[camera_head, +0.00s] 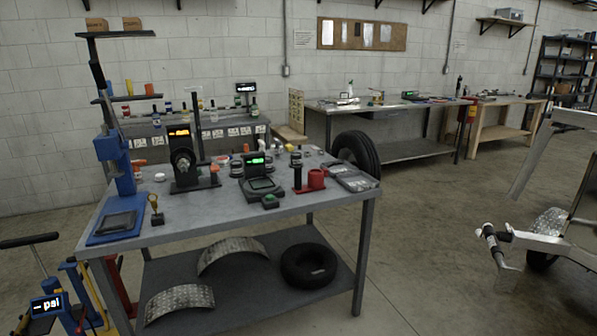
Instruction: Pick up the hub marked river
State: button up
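No mark reading "river" can be made out, so I cannot tell which part is the hub. Several small round metal and dark parts sit on the grey metal workbench (165,231), too small to identify. One round part (237,168) lies near the middle, and a dark stacked part (296,160) stands to its right. A small pale disc (160,177) lies at the left, near the blue press. My gripper is not in view.
A tyre (308,265) and curved metal fenders (232,250) lie below. Floor to the right is clear before a trailer frame (540,240).

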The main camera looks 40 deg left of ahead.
aim_at(270, 168)
jog(key=u, duration=0.05)
jog(key=i, duration=2.1)
jog(key=u, duration=0.95)
jog(key=i, duration=0.95)
jog(key=u, duration=1.25)
jog(key=i, duration=0.6)
jog(key=u, duration=0.35)
